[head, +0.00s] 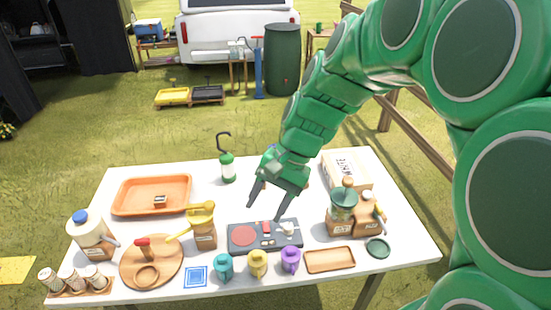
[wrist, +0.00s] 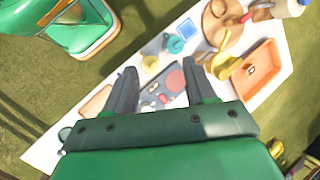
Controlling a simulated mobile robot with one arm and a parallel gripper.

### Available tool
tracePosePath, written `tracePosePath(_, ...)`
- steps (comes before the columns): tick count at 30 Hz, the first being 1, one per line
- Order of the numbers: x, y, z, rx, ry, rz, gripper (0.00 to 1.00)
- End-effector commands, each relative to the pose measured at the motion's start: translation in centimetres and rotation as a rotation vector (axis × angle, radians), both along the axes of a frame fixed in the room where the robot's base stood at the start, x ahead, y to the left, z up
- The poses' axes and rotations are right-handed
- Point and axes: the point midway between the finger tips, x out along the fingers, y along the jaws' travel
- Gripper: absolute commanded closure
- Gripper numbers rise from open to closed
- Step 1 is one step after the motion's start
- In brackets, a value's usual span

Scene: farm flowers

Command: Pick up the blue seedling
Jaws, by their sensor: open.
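I cannot make out a clear blue seedling in either view. My gripper (head: 264,212) is open and empty, pointing down above the dark cooktop panel (head: 241,246). In the wrist view its two fingers (wrist: 159,66) are spread, with the cooktop panel (wrist: 173,80) showing between them and below. Teal (head: 223,267), yellow (head: 257,264) and purple (head: 290,260) mugs stand along the table's front edge.
The white table (head: 110,187) also holds an orange tray (head: 130,205), a yellow-topped grinder (head: 204,232), a round board (head: 170,262), a green-topped jar (head: 342,208), a white box (head: 343,168) and a green bottle (head: 228,168). The back left of the table has some free room.

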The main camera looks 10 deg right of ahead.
Motion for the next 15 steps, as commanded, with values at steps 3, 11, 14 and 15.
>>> tracePosePath(3, 3.0, 0.8, -0.2, 0.049, 0.024, -0.066, 0.45)
tracePosePath(11, 9.2, 2.2, -0.9, 0.154, 0.084, -0.214, 0.45)
tracePosePath(14, 11.5, 2.5, -1.2, 0.192, 0.108, -0.271, 0.45)
tracePosePath(15, 12.5, 2.6, -1.4, 0.206, 0.119, -0.297, 0.45)
